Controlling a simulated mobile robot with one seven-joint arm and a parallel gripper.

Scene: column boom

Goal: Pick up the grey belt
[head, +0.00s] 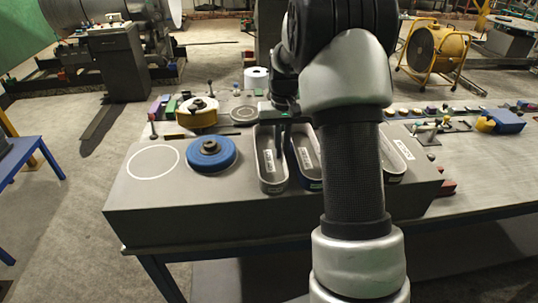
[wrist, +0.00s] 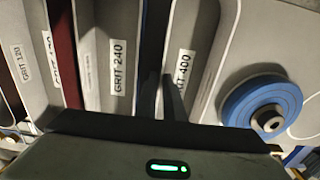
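The grey belt (head: 263,175) is a long oval loop standing on edge on the grey bench block, just right of the blue disc. A label lies inside it; the wrist view shows it as GRIT 400 (wrist: 184,73). A dark blue belt (head: 310,182) stands close to its right. My gripper (head: 286,138) points down at the grey belt's right side, near the blue belt. In the wrist view my fingers (wrist: 163,98) are dark and close together beside the GRIT 400 slot.
The blue disc (head: 221,157) with its hub lies left of the belts, beside an empty white circle (head: 153,162). Another belt (head: 396,160) stands right of my arm, which hides part of the row. A yellow reel (head: 197,113) and small items line the back.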

